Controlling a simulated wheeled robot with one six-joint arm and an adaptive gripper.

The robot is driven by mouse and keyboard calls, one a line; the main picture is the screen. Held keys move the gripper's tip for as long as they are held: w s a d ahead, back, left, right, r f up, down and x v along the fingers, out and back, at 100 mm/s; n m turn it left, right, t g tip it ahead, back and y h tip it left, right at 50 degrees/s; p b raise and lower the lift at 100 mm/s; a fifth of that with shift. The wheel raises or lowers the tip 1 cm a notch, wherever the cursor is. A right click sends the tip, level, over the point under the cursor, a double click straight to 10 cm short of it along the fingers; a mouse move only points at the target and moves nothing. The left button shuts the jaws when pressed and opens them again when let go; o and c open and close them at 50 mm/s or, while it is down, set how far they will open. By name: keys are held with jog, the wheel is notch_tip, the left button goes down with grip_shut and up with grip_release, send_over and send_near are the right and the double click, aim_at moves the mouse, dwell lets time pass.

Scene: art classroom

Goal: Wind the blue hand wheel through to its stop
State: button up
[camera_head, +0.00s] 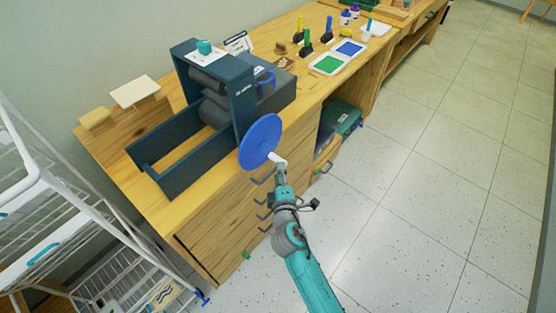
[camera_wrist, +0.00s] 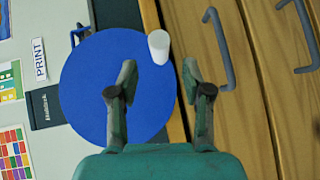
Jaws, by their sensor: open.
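The blue hand wheel (camera_head: 257,140) is a flat disc on the near side of a dark press (camera_head: 245,104) on the wooden bench. A white handle (camera_head: 276,157) sticks out near its rim, at the lower right. My gripper (camera_head: 281,172) is at the handle's outer end. In the wrist view the wheel (camera_wrist: 92,95) fills the left middle, and the white handle (camera_wrist: 158,46) shows at its upper right. My open gripper (camera_wrist: 159,74) has its fingers to either side of the handle's line, with the handle beyond the tips. I cannot tell whether they touch. The wheel's hub is not distinguishable.
Wooden drawers with dark handles (camera_wrist: 220,48) lie below and right of the wheel, close to my gripper. A white wire rack (camera_head: 50,205) stands at the left. Paint trays (camera_head: 328,64) and tools lie on the bench. The tiled floor (camera_head: 440,150) at right is clear.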

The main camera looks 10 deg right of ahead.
aim_at(278, 160)
jog(key=w, duration=0.4)
jog(key=w+d+f, duration=0.1)
jog(key=w, duration=0.1)
jog(key=shift+w, duration=0.2)
grip_shut()
